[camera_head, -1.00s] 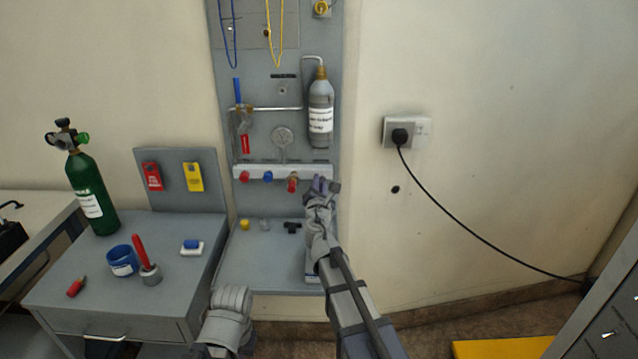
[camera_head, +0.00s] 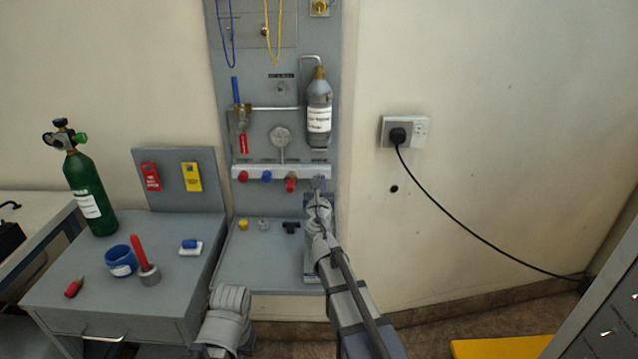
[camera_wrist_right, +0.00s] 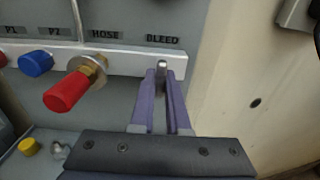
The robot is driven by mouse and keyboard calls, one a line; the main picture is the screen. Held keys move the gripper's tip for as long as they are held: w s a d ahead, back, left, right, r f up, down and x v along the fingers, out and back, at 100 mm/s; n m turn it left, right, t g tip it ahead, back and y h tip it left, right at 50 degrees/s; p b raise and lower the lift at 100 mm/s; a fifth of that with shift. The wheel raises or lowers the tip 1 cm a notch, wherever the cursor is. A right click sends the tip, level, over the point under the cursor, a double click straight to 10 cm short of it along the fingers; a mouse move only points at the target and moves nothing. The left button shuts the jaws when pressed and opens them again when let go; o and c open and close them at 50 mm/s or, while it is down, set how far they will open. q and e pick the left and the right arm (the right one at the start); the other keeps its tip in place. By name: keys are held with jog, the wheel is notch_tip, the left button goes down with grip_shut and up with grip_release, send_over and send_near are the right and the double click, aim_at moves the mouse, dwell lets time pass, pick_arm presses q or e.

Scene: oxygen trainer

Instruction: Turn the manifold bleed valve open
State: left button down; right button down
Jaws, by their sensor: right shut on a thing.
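The manifold (camera_head: 270,172) is a pale horizontal bar across the grey panel. It also shows in the right wrist view (camera_wrist_right: 120,58). The bleed valve (camera_wrist_right: 162,67) is a small metal stem under the BLEED label at the bar's right end. My right gripper (camera_wrist_right: 162,75) has its two purple fingers on either side of the stem, shut on it. In the head view my right gripper (camera_head: 318,186) is at the bar's right end and hides the valve. Part of my left arm shows at the bottom of the head view; its gripper is not in view.
Red HOSE fitting (camera_wrist_right: 75,86) and blue P2 knob (camera_wrist_right: 36,64) sit left of the valve. A grey cylinder (camera_head: 319,112) hangs above. A wall socket (camera_head: 405,132) with a black cable is at right. Small caps (camera_head: 244,225) lie on the shelf below.

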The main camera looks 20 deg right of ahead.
jog(key=shift+s, duration=0.1)
dwell(0.3)
jog(key=c, duration=0.9)
grip_release()
jog(key=shift+s, duration=0.1)
jog(key=v, duration=0.7)
jog(key=shift+s, duration=0.25)
jog(key=shift+a, duration=0.15)
